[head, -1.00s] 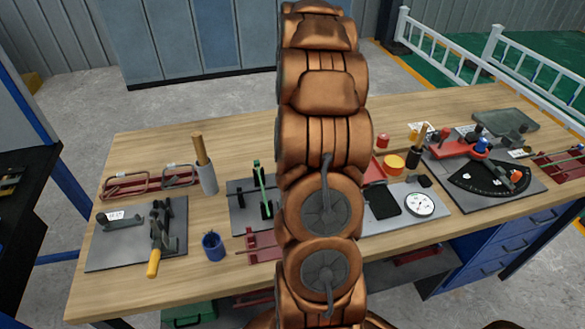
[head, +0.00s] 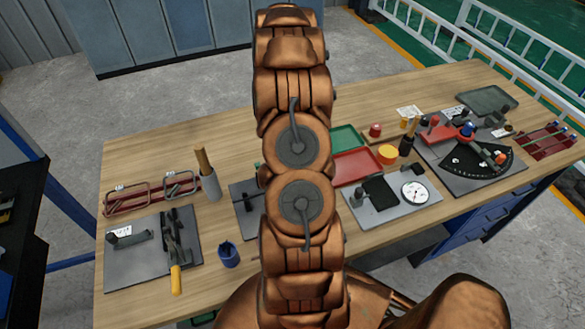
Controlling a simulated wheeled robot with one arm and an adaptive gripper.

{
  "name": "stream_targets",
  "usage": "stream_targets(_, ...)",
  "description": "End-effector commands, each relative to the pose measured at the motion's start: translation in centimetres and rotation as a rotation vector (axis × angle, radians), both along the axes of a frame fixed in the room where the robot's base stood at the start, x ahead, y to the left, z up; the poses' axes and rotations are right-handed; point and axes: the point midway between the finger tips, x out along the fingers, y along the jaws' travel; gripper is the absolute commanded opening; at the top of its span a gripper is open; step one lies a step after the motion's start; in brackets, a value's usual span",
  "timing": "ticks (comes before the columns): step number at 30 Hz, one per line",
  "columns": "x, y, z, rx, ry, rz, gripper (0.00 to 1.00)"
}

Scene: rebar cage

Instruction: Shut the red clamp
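My copper-coloured arm stands up through the middle of the head view and covers the centre of the bench. My gripper is not visible. I cannot tell for certain which thing is the red clamp. A red fixture (head: 437,132) stands on a dark plate at the right, by a black fan-shaped scale. A clamp with a yellow handle (head: 175,280) is on a grey plate (head: 130,272) at the left. A middle plate (head: 243,217) is partly hidden behind my arm.
The wooden bench (head: 150,160) also holds a blue cup (head: 229,256), a grey holder (head: 210,188), a red tray (head: 357,166), yellow tape (head: 388,154) and a dial gauge (head: 415,192). Red-based wire frames (head: 128,203) lie at the left. Bare wood shows along the back.

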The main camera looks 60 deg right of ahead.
Motion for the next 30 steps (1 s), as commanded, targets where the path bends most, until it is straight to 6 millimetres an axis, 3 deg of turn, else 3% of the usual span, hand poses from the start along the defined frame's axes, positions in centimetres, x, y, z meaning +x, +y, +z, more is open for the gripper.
stream_targets(13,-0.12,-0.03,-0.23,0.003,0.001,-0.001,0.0)
stream_targets(14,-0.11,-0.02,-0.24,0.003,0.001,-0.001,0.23)
stream_targets(21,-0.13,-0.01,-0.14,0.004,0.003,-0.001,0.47)
stream_targets(30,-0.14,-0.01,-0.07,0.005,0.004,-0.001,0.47)
